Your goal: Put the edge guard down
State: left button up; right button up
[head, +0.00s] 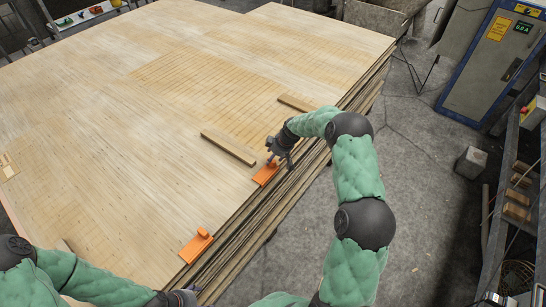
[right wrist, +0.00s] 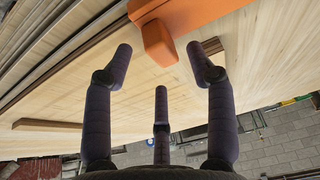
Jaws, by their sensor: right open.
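An orange edge guard (head: 264,174) lies at the edge of the veneer stack (head: 130,120), below my right gripper (head: 277,153). In the right wrist view, the guard (right wrist: 195,14) and its raised orange knob (right wrist: 160,46) are just beyond the fingertips. My right gripper (right wrist: 160,75) is open, its fingers spread with nothing held between them. A second orange guard (head: 196,245) with a knob lies on the nearer part of the same edge. My left gripper (head: 187,298) is low by the stack's side at the bottom; its fingers are not clear.
Two wooden strips lie on the stack, one longer (head: 228,148) and one shorter (head: 296,103). A blue-framed grey cabinet (head: 492,60) and a shelf rack (head: 520,190) stand on the right. A small grey block (head: 470,162) is on the floor. Open floor lies between stack and rack.

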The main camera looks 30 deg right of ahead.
jog(key=p+v, duration=0.3)
jog(key=v, duration=0.8)
jog(key=s+a+f+m+g+y, duration=0.1)
jog(key=s+a+f+m, duration=0.1)
jog(key=s+a+f, duration=0.45)
jog(key=s+a+f+m+g, duration=0.1)
jog(key=s+a+f, duration=0.2)
jog(key=a+f, duration=0.55)
jog(key=s+a+f+m, duration=0.1)
jog(key=s+a+m, duration=0.1)
jog(key=s+a, duration=0.5)
jog(key=s+a+f+m+g+y, duration=0.1)
jog(key=s+a+m, duration=0.1)
jog(key=s+a, duration=0.6)
jog(key=s, duration=0.5)
jog(key=shift+s+a+f+m+g, duration=0.3)
jog(key=shift+s+f, duration=0.05)
jog(key=shift+f, duration=0.05)
